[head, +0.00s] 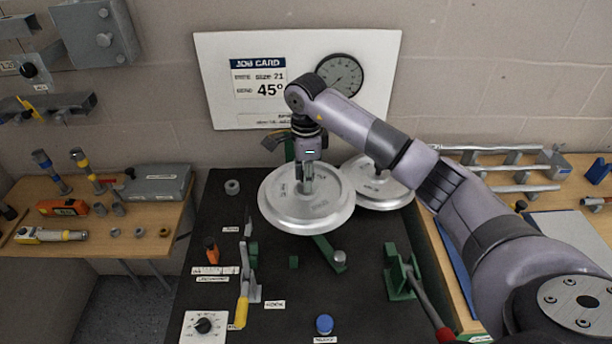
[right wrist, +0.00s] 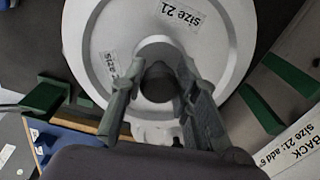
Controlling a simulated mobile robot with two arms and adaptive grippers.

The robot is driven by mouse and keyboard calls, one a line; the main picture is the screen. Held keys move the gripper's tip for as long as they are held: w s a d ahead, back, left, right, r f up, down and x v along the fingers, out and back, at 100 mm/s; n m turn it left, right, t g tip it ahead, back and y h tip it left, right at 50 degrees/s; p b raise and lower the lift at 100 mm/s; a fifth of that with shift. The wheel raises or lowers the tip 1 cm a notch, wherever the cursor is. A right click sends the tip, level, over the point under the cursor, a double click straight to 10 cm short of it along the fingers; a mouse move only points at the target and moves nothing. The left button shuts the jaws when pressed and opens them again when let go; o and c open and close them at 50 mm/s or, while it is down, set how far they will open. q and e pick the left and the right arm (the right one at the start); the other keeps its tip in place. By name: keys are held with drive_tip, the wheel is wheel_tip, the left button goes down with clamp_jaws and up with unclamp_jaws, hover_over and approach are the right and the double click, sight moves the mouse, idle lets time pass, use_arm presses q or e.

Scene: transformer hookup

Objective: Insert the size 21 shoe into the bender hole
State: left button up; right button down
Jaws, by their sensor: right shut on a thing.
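The size 21 shoe (head: 325,207) is a silver disc over the middle of the black bench. In the right wrist view its face (right wrist: 105,40) carries "size 21" labels and a dark round centre. My right gripper (head: 305,188) points down on the disc's middle. In the right wrist view its two fingers (right wrist: 160,72) close on either side of the central hub. The bender hole cannot be made out; the disc covers part of the bench. Whether the disc rests on something below is unclear. My left gripper is not in view.
A second silver disc (head: 392,192) lies behind to the right, under my arm. Green brackets (head: 396,275), a red-handled lever (head: 430,312) and a yellow-handled lever (head: 242,310) stand on the black bench (head: 200,255). The job card (head: 258,80) reads size 21, 45°.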

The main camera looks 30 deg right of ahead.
drive_tip(key=shift+w, duration=0.15)
drive_tip(key=shift+f+b, duration=0.5)
drive_tip(key=shift+f, duration=0.1)
drive_tip(key=shift+f+b, duration=1.75)
drive_tip(key=shift+f, duration=0.65)
drive_tip(key=shift+f+b, duration=1.25)
drive_tip(key=shift+f, duration=0.25)
drive_tip(key=c, duration=1.3)
unclamp_jaws()
drive_tip(key=shift+a, duration=0.1)
drive_tip(key=shift+o, duration=0.7)
drive_tip(key=shift+f, duration=0.1)
